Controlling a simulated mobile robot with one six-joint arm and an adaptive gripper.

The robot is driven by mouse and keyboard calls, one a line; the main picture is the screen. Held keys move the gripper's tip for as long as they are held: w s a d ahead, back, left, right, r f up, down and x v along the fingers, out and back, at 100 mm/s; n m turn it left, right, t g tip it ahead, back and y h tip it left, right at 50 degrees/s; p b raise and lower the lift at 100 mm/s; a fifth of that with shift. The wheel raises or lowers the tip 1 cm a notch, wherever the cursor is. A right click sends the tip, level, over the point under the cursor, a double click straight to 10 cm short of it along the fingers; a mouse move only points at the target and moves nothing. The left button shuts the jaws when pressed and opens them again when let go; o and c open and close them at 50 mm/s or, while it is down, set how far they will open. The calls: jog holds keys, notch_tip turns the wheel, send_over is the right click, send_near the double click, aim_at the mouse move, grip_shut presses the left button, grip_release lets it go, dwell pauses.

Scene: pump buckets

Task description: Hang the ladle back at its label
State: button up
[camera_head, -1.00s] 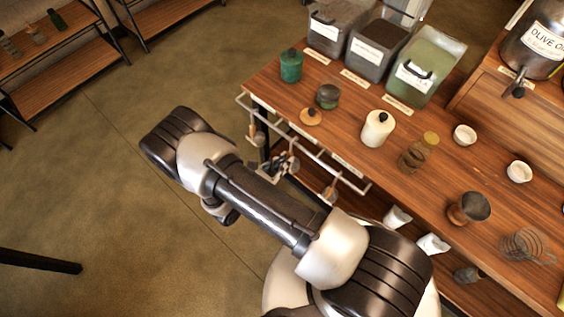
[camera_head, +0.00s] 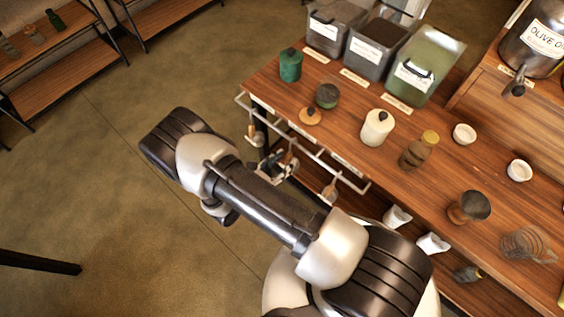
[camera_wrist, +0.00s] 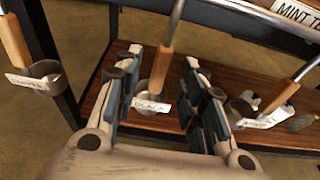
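In the wrist view, a ladle with a wooden handle (camera_wrist: 161,70) and a tagged metal cup (camera_wrist: 149,101) hangs upright at the rail (camera_wrist: 178,18). My gripper (camera_wrist: 158,62) is open, with one finger on each side of this handle and visible gaps between. Two similar tagged ladles hang apart from it, one on the left (camera_wrist: 44,78) and one on the right (camera_wrist: 268,107). The tag words are too small to read surely. In the head view my gripper (camera_head: 277,165) is at the rail (camera_head: 305,148) along the table's edge, partly hidden by my arm.
A label reading "MINT TE…" (camera_wrist: 297,14) sits on the table edge. The wooden table (camera_head: 345,120) carries jars, small bowls and bins. A lower shelf (camera_wrist: 250,131) lies beyond the ladles. Open floor (camera_head: 110,200) is on the left.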

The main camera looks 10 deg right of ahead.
jog(key=v, duration=1.2)
jog(key=d+r+m+g+y, duration=0.1)
jog(key=d+r+m+g, duration=0.2)
jog(key=r+m, duration=0.3)
jog(key=d+r+m+g+y, duration=0.1)
jog(key=d+r+m+g, duration=0.2)
jog(key=r, duration=0.6)
jog(key=d+r+m+g+y, duration=0.2)
jog(key=d+r+m+g, duration=0.1)
jog(key=r+m, duration=0.3)
jog(key=s+d+r+m+t+y, duration=0.2)
jog(key=s+r+m+y, duration=0.2)
jog(key=r, duration=0.4)
jog(key=s+d+r+m+t+y, duration=0.2)
jog(key=s+r+m+t+y, duration=0.1)
jog(key=s+r+m, duration=0.3)
jog(key=shift+s+d+r+y, duration=0.35)
jog(key=shift+s+r, duration=0.5)
jog(key=shift+r, duration=0.4)
jog(key=shift+c, duration=0.2)
